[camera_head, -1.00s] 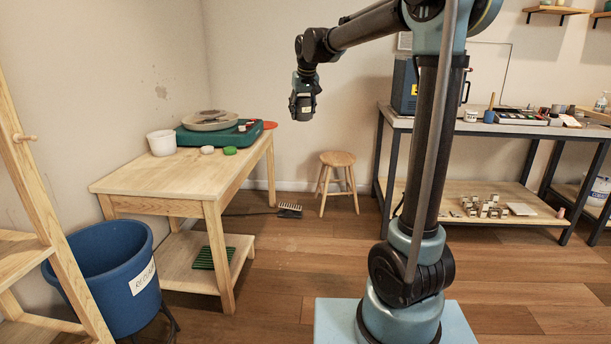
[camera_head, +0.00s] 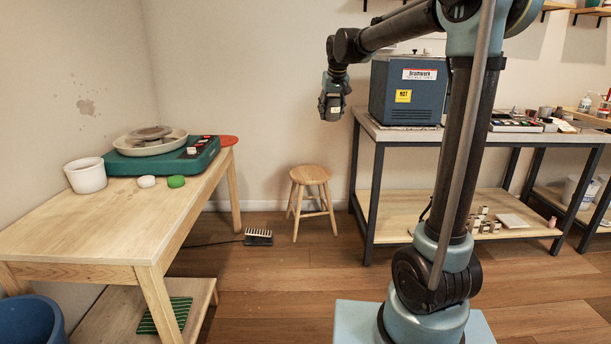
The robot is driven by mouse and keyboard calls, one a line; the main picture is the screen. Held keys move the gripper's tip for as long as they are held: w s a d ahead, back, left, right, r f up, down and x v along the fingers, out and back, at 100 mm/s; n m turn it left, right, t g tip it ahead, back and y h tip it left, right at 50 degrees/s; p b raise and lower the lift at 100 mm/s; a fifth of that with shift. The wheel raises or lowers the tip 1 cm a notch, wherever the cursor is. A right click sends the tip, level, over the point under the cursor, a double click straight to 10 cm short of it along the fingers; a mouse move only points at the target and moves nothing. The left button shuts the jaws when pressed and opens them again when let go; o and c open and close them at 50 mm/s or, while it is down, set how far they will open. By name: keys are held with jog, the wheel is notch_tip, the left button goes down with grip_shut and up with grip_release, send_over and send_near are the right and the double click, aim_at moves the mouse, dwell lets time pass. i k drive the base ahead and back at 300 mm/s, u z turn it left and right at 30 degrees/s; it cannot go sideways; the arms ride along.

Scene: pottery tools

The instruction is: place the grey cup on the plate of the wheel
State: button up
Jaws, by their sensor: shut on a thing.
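The pottery wheel has a teal body (camera_head: 203,160) and stands at the back of the wooden table on the left. Its round grey-brown plate (camera_head: 150,132) sits inside a pale splash pan (camera_head: 150,148), and no cup shows on it. My gripper (camera_head: 332,112) hangs pointing down in mid-air, right of the wheel and apart from it, in front of the back wall. It is shut on the grey cup, which is too small and dark to make out apart from the fingers.
A stool (camera_head: 311,175) and a brush (camera_head: 258,237) are on the floor. A kiln (camera_head: 407,92) stands on the right bench.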

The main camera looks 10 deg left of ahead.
aim_at(150, 131)
jog(key=u, duration=0.1)
jog(key=i, duration=1.85)
jog(key=u, duration=0.9)
jog(key=i, duration=0.75)
jog(key=u, duration=0.85)
jog(key=i, duration=0.55)
jog(key=u, duration=0.35)
